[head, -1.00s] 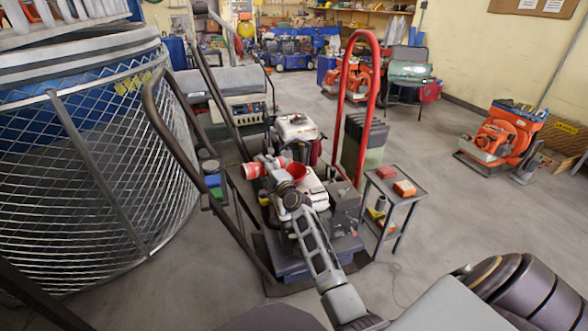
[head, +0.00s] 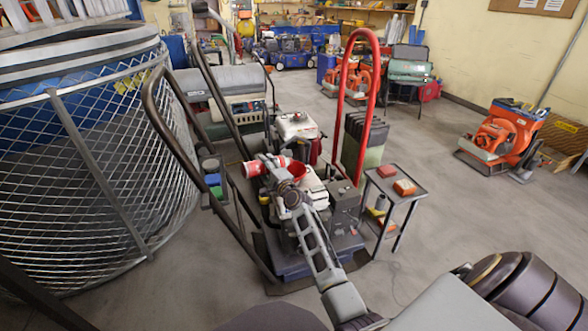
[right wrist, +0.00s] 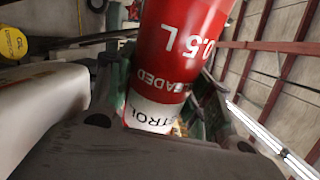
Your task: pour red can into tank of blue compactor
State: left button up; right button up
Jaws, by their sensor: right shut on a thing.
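My right gripper (head: 272,172) is shut on the red can (head: 252,169), a red and white can lying tilted nearly on its side above the blue compactor (head: 290,271). The can fills the top middle of the right wrist view (right wrist: 185,45), with "0.5 L" lettering on it. A red funnel (head: 298,170) sits just right of the can, over the compactor's white engine tank (head: 311,198). The can's mouth and the tank opening are not clear, and I see no liquid stream. My right arm hides part of the engine. My left gripper is not in view.
A large wire mesh cage (head: 90,180) stands at the left, with the dark handle bar (head: 165,125) beside it. A red hoop handle (head: 342,110) rises behind. A small side table (head: 410,186) holds red-orange boxes.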

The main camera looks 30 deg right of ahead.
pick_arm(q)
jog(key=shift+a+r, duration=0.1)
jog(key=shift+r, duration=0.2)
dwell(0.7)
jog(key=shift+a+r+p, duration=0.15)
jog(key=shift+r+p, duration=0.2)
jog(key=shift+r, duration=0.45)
pick_arm(e)
jog(key=shift+d+r+m, duration=0.15)
jog(key=shift+m, duration=0.45)
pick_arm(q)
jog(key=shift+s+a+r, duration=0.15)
pick_arm(e)
jog(key=shift+d+r, duration=0.1)
jog(key=shift+d, duration=0.05)
